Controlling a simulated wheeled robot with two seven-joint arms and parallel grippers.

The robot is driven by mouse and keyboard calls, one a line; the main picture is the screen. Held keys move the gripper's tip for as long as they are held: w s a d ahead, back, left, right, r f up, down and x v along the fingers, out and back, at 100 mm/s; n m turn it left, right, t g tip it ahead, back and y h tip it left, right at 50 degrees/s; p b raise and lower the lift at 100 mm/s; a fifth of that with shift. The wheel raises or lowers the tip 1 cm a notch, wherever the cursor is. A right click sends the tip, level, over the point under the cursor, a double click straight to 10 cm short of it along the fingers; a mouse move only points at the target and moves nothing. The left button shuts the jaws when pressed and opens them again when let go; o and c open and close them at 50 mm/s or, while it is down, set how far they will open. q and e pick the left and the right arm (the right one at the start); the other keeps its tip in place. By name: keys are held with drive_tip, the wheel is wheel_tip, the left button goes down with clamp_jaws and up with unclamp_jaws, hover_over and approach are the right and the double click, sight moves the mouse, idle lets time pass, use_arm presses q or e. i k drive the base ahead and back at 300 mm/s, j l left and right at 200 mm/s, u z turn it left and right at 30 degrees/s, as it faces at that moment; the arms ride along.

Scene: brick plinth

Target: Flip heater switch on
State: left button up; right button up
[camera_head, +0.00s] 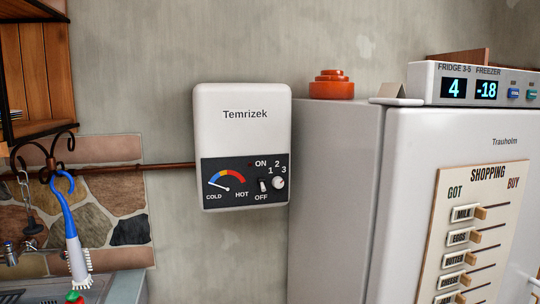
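The heater (242,105) is a white box labelled "Temrizek", mounted on the wall left of the fridge. Its dark lower panel has a small white rocker switch (263,186) between the ON label above and the OFF label below. The switch's exact position is too small to tell. Right of it is a round knob (278,183) marked 1, 2, 3. On the left is a COLD–HOT gauge (226,181) with its needle towards COLD. Neither of my grippers is in view.
A grey-white fridge (337,200) stands close on the heater's right, with an orange object (331,86) on top. A copper pipe (170,167) runs along the wall. A blue-handled brush (74,235) hangs from a hook at left. The wall below the heater is clear.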

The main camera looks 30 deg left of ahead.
sight(261, 181)
drive_tip(key=u, duration=1.15)
